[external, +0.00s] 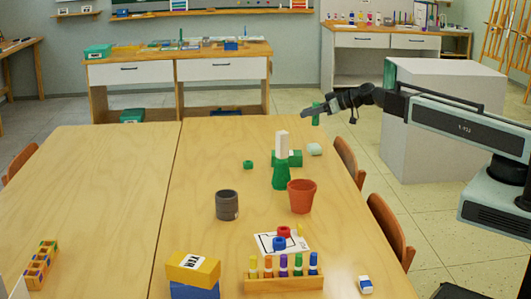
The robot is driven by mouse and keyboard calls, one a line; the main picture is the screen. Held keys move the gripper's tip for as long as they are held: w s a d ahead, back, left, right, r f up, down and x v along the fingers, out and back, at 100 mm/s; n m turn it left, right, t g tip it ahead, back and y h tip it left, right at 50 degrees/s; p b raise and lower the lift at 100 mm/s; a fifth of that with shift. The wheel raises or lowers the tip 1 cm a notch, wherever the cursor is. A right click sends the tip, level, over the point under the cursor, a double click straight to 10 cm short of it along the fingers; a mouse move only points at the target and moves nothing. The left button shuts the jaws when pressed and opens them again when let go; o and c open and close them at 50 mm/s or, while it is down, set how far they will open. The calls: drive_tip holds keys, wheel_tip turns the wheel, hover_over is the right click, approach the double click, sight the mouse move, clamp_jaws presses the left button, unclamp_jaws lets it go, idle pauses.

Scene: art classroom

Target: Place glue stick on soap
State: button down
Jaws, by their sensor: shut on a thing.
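My gripper (312,110) is shut on a small upright green stick, which looks like the glue stick (316,119). It holds the stick in the air over the far right part of the table. A pale mint block, which looks like the soap (314,149), lies on the table below the held stick in the picture. The stick and the block are apart. The fingers are small in this view, and part of the stick is hidden behind them.
Left of the soap stand a green bottle (281,178), a white block (281,146) and a green block (295,158). A terracotta pot (301,197) and a grey cup (227,205) stand nearer. The table's left half (90,190) is mostly clear.

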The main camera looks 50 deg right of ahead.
wheel_tip(320, 180, down, 8)
drive_tip(key=b, duration=0.7)
drive_tip(key=shift+f+b, duration=0.15)
drive_tip(key=shift+b, duration=0.25)
drive_tip(key=shift+r, duration=0.25)
drive_tip(key=shift+f, duration=0.2)
drive_tip(key=c, duration=1.2)
unclamp_jaws()
drive_tip(key=shift+r, duration=0.1)
drive_tip(key=shift+r+p, duration=0.25)
drive_tip(key=shift+p, duration=0.15)
drive_tip(key=p+v, duration=0.2)
drive_tip(key=v, duration=0.5)
drive_tip(key=shift+s+p, duration=0.15)
drive_tip(key=shift+p, duration=0.15)
